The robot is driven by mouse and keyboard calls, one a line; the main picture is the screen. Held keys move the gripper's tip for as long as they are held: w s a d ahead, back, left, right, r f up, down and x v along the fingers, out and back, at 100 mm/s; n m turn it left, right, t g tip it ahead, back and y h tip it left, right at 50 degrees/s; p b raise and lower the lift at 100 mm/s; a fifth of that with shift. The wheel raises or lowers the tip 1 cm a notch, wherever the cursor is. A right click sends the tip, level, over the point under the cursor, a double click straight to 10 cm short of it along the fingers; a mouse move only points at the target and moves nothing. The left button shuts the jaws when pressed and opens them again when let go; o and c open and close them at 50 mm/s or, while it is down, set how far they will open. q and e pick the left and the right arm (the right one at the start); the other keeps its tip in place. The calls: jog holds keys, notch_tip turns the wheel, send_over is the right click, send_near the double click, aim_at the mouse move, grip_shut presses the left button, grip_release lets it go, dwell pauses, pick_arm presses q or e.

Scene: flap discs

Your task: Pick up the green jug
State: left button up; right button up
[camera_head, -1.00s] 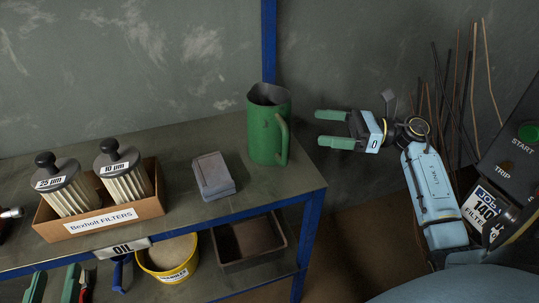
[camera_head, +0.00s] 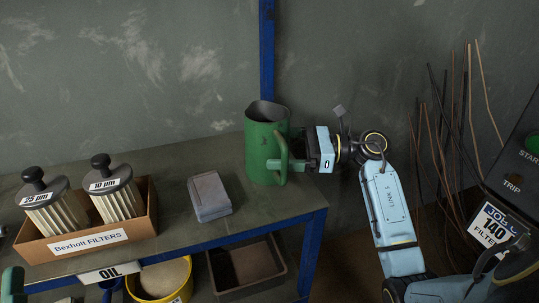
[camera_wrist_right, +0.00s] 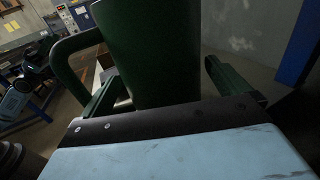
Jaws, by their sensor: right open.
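The green jug (camera_head: 262,148) stands upright on the bench near its right end, its handle (camera_head: 283,155) facing front right. My right gripper (camera_head: 285,160) is open at the jug's right side. In the right wrist view the dark green jug body (camera_wrist_right: 150,50) fills the space between its two green fingers (camera_wrist_right: 162,88). The left finger there is close to the handle (camera_wrist_right: 65,65); I cannot tell whether it touches. In the head view the far finger is largely hidden by the jug. A green fingertip at the lower left edge looks like my left gripper (camera_head: 12,282), mostly out of frame.
A cardboard box with two filters (camera_head: 90,240) stands further left. A dark tray (camera_head: 250,262) and a yellow bucket (camera_head: 165,280) are on the shelf below. Thin rods (camera_head: 450,130) stand at right.

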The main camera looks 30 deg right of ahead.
jog(key=shift+x, duration=1.35)
jog(key=c, duration=1.1)
jog(key=shift+c, duration=0.5)
jog(key=shift+r, duration=0.15)
